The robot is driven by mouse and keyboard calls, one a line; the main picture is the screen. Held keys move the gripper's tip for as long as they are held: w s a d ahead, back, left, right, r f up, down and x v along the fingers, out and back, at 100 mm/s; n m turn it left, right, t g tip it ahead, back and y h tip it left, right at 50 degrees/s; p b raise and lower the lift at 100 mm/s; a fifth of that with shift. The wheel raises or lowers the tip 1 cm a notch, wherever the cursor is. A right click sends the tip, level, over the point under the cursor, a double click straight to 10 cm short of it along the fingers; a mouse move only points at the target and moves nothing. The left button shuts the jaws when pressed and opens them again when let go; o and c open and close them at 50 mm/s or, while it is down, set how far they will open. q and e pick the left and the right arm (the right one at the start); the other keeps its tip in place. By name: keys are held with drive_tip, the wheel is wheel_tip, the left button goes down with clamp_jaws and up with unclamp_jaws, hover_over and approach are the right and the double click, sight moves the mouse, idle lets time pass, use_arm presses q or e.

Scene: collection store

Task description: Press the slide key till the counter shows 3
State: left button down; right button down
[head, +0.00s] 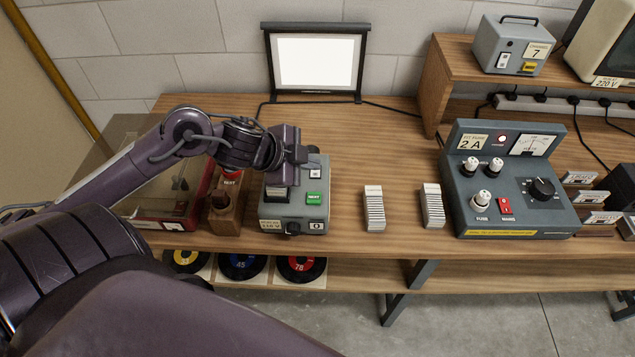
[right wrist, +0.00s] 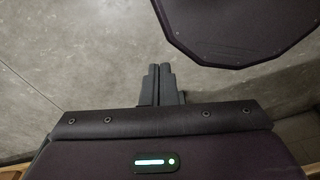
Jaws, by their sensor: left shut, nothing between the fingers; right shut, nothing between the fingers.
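A grey box (head: 283,216) stands on the wooden bench, with a green key (head: 313,198) on its top right and a small white key (head: 315,174) behind that. A small window on its front reads 0 (head: 317,226). My left gripper (head: 297,155) is shut and empty over the back left of this box, behind and left of the green key. Its wrist hides part of the box top, and I cannot tell whether its tips touch it. My right gripper (right wrist: 160,84) is shut and empty over the grey floor in the right wrist view.
Slide stacks (head: 374,208) and a grey instrument panel (head: 510,190) stand to the right. A lit blank screen (head: 315,62) stands behind. A shelf box (head: 511,46) shows 7.

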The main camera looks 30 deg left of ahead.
sight(310, 199)
use_arm(q)
drive_tip(key=shift+s+a+r, duration=0.1)
drive_tip(key=shift+a+r, duration=0.05)
drive_tip(key=shift+a, duration=0.05)
use_arm(e)
drive_tip(key=shift+d, duration=0.4)
